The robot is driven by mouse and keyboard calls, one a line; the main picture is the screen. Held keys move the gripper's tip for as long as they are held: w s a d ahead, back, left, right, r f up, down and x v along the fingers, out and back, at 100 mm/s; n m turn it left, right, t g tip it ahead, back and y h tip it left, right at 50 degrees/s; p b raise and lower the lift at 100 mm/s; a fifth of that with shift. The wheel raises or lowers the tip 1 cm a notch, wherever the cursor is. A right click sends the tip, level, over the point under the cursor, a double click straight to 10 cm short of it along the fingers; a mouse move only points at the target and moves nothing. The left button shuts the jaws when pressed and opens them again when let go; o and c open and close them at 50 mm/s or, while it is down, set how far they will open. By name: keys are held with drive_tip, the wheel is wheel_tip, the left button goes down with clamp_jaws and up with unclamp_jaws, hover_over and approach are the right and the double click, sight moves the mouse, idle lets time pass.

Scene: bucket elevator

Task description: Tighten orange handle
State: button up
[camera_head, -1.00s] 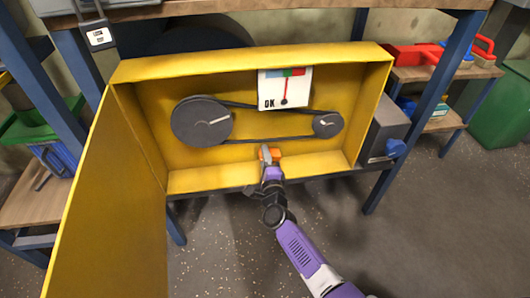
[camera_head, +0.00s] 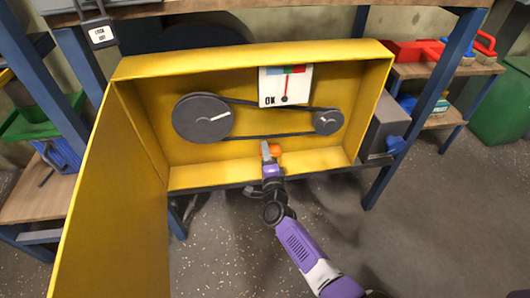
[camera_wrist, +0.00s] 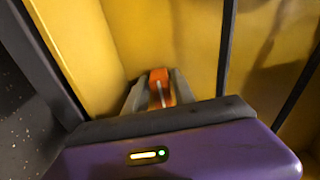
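The orange handle (camera_head: 275,149) is low inside the yellow housing, below the belt. In the wrist view the orange handle (camera_wrist: 161,88), with a pale line on it, lies between the two grey fingers. My gripper (camera_head: 266,153) reaches in over the housing's front lower edge. In the wrist view my gripper (camera_wrist: 160,92) has a finger close along each side of the handle, with no clear gap, and appears shut on it. The gauge (camera_head: 286,87) marked OK has its needle upright. The belt (camera_head: 270,137) runs around a large pulley (camera_head: 203,119) and a small pulley (camera_head: 327,122).
The yellow door (camera_head: 110,205) stands open on the left. The housing's lower wall (camera_head: 215,177) is just under my gripper. A grey box with a blue knob (camera_head: 395,146) is on the right.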

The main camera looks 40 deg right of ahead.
drive_tip(key=shift+o, duration=0.7)
drive_tip(key=p+v, duration=0.3)
drive_tip(key=v, duration=0.4)
drive_tip(key=shift+s+a, duration=0.2)
drive_tip(key=shift+s, duration=0.15)
